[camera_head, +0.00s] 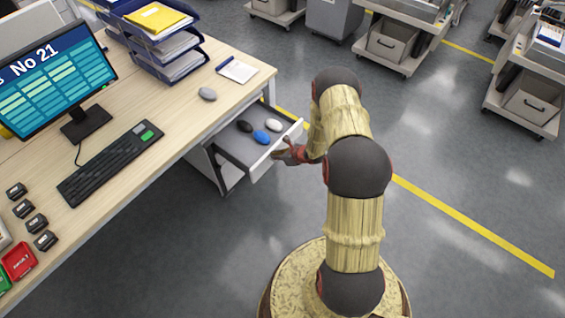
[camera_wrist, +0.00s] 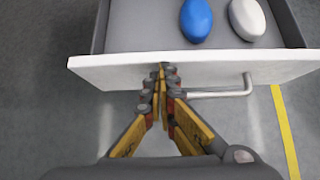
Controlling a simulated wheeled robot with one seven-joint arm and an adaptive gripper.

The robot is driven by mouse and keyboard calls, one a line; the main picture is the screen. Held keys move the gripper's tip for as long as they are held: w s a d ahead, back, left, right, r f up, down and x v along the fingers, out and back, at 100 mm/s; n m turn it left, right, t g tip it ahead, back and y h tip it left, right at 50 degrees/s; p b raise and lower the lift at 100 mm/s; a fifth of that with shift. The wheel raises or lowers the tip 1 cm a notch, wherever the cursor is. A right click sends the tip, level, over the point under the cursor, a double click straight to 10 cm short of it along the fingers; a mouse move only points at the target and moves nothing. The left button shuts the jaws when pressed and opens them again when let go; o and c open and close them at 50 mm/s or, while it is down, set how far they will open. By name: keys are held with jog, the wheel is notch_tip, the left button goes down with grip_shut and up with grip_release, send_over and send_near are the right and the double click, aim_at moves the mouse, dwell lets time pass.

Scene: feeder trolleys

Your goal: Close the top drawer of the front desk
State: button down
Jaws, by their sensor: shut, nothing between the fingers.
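The top drawer (camera_head: 277,151) of the desk (camera_head: 180,105) is pulled out, with a black, a blue and a white mouse inside. In the wrist view its white front (camera_wrist: 110,72) spans the picture, with a grey bar handle (camera_wrist: 225,93) on its outer face. The blue mouse (camera_wrist: 196,18) and white mouse (camera_wrist: 247,17) lie behind that front. My gripper (camera_wrist: 162,72) is shut and empty, its fingertips at the drawer front just left of the handle. I cannot tell whether they touch it. In the head view my gripper (camera_head: 283,153) is at the drawer's outer side, partly hidden by my arm.
On the desk are a monitor (camera_head: 50,75), a keyboard (camera_head: 112,162), a grey mouse (camera_head: 207,94), blue paper trays (camera_head: 160,45) and a notepad (camera_head: 237,70). Trolleys with bins (camera_head: 395,45) stand at the back. The floor right of the drawer is clear apart from my own body.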

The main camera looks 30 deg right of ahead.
jog(key=b, duration=0.5)
send_over(241, 140)
jog(key=s, duration=0.1)
jog(key=shift+d+f, duration=0.15)
jog(key=shift+d, duration=0.05)
jog(key=shift+w+a, duration=0.2)
jog(key=shift+w, duration=0.4)
